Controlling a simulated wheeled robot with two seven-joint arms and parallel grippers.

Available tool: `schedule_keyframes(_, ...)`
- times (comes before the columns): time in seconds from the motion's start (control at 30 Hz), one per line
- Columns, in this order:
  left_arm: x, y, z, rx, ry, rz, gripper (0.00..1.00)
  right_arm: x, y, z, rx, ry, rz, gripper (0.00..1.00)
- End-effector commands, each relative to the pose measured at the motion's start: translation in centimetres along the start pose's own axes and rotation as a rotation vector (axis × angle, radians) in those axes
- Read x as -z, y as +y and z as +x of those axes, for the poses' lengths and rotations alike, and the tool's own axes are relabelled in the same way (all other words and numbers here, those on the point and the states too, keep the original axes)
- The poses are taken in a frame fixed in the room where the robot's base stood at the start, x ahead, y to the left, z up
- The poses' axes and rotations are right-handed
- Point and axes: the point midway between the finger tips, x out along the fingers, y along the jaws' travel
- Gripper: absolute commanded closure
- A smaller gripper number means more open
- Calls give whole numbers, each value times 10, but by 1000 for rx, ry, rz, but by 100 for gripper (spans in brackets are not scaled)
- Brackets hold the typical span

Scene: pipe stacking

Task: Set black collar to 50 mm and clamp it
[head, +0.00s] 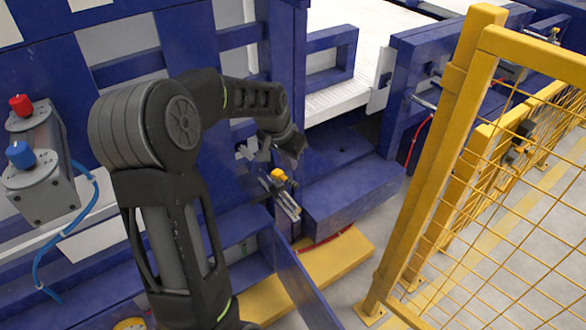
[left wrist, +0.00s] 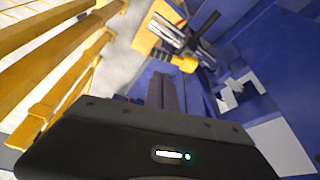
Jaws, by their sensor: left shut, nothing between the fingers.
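My left gripper (head: 290,143) hangs at the end of my bent left arm, just above a small rod assembly on the blue frame. In the left wrist view its dark fingers (left wrist: 164,88) are together and empty. The assembly has several metal rods (head: 286,203) and a yellow part (head: 279,175). In the left wrist view the rods (left wrist: 165,30) lie beyond the fingertips, with the yellow part (left wrist: 185,63) and a black bar-like piece (left wrist: 206,27) across them. I cannot tell which dark piece is the black collar, nor read a scale. My right gripper is not in view.
A yellow mesh fence (head: 490,170) stands at the right. Blue frame beams (head: 350,190) surround the rods. A grey block (head: 40,165) with red and blue caps is at the left. Bare floor shows between frame and fence.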

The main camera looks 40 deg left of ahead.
Motion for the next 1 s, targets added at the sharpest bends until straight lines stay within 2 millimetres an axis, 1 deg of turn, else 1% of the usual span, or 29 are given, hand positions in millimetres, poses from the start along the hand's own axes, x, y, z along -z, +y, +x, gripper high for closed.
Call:
schedule_keyframes(0.03, 0, 0, -6, 0, 1, 0, 100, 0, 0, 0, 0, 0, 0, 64)
schedule_keyframes(0.13, 0, 0, -14, 0, 1, 0, 100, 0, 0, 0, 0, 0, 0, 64)
schedule_keyframes(0.4, 0, 0, -15, 0, -1, 0, 100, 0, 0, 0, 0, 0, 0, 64)
schedule_keyframes(0.47, -1, -1, -15, 0, -2, -1, 96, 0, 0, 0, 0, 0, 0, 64)
schedule_keyframes(0.53, -5, -7, -14, 4, -11, -14, 90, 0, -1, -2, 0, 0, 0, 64)
schedule_keyframes(0.57, -8, -10, -12, 4, -20, -21, 88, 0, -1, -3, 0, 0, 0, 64)
schedule_keyframes(0.67, -28, -22, 4, 15, -82, -14, 80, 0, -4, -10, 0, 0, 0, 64)
schedule_keyframes(0.73, -48, -34, 19, 39, -159, 66, 74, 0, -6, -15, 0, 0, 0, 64)
schedule_keyframes(0.8, -63, -44, 30, 67, -223, 177, 68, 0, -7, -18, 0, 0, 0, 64)
schedule_keyframes(0.83, -66, -48, 33, 78, -245, 225, 66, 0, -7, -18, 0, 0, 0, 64)
schedule_keyframes(0.9, -68, -52, 36, 104, -275, 323, 65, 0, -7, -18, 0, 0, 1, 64)
schedule_keyframes(1.0, -68, -58, 33, 132, -296, 394, 65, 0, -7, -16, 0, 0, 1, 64)
